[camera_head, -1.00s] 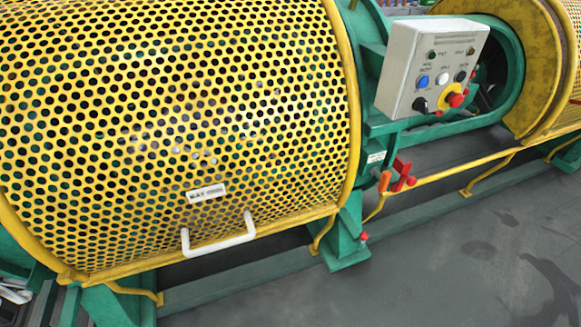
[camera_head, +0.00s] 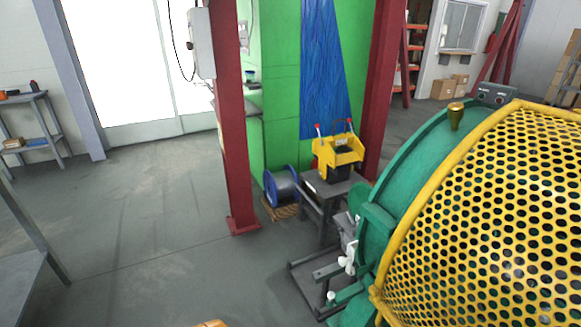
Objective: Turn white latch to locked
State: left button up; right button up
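A small white piece with several lobes (camera_head: 347,263), which looks like the white latch, sits low on the near end of the green strander frame (camera_head: 376,222). It is small in the picture, and I cannot tell whether it stands locked or unlocked. A small white knob (camera_head: 331,295) shows just below it, by the grey brackets. The yellow perforated guard (camera_head: 490,215) is to the right of the latch and looks closed.
A dark stand (camera_head: 337,186) with a yellow-and-black device (camera_head: 338,158) is behind the latch. A blue-grey spool (camera_head: 282,187) and a red column (camera_head: 231,120) stand left of it. A grey bench (camera_head: 25,275) is at the left edge. The floor between is open.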

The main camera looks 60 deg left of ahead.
aim_at(351, 246)
jog(key=u, duration=1.3)
